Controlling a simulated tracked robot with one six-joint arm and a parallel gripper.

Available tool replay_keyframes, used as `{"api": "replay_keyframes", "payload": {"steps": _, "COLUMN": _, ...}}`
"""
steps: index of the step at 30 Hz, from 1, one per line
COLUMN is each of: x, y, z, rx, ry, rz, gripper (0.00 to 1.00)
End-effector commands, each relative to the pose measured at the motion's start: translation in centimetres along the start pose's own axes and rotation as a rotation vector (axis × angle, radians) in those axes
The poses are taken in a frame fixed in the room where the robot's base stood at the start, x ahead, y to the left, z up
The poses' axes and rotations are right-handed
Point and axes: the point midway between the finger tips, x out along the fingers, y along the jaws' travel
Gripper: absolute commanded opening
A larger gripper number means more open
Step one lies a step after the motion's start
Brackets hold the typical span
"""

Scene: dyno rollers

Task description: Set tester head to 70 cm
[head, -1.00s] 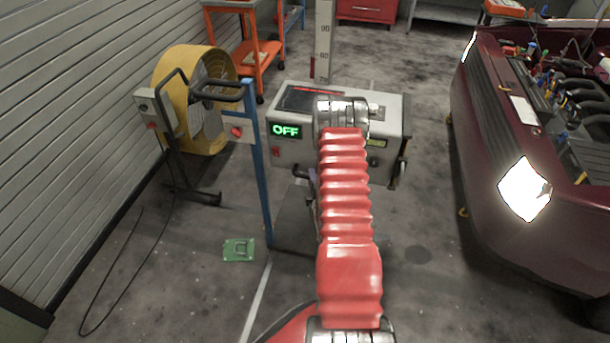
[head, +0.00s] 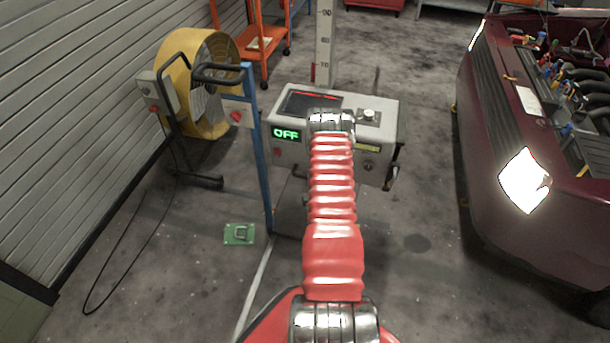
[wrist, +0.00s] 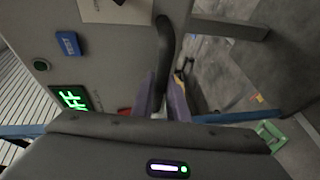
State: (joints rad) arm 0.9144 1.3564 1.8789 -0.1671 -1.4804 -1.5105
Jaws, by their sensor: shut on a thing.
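The tester head (head: 284,151) is a grey box on an upright column with a number scale (head: 323,45). The head's green display (head: 286,134) reads OFF. In the wrist view, my gripper (wrist: 164,98) is shut on a dark curved handle (wrist: 165,50) at the head's side, one purple finger on each side. In the head view, my red arm hides the gripper and part of the box.
A blue post (head: 259,165) stands just left of the tester. A yellow fan (head: 174,75) is further left by the wall. A dark red car (head: 490,150) with its engine bay open is on the right. A green floor plate (head: 239,233) lies front left.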

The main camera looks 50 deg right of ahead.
Motion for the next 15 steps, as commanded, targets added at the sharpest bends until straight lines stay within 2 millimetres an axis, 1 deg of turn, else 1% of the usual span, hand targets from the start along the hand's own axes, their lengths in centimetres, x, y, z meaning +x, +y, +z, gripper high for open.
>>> {"api": "replay_keyframes", "payload": {"steps": 1, "x": 0.07, "y": 0.00, "z": 0.43, "rx": 0.001, "ry": -0.008, "rz": 0.003, "gripper": 0.00}}
{"api": "replay_keyframes", "payload": {"steps": 10, "x": 0.05, "y": 0.05, "z": 0.51, "rx": 0.001, "ry": -0.009, "rz": 0.005, "gripper": 0.00}}
{"api": "replay_keyframes", "payload": {"steps": 11, "x": 0.05, "y": 0.06, "z": 0.51, "rx": 0.001, "ry": -0.009, "rz": 0.005, "gripper": 0.15}}
{"api": "replay_keyframes", "payload": {"steps": 15, "x": 0.02, "y": 0.03, "z": 0.51, "rx": 0.001, "ry": -0.009, "rz": 0.004, "gripper": 0.25}}
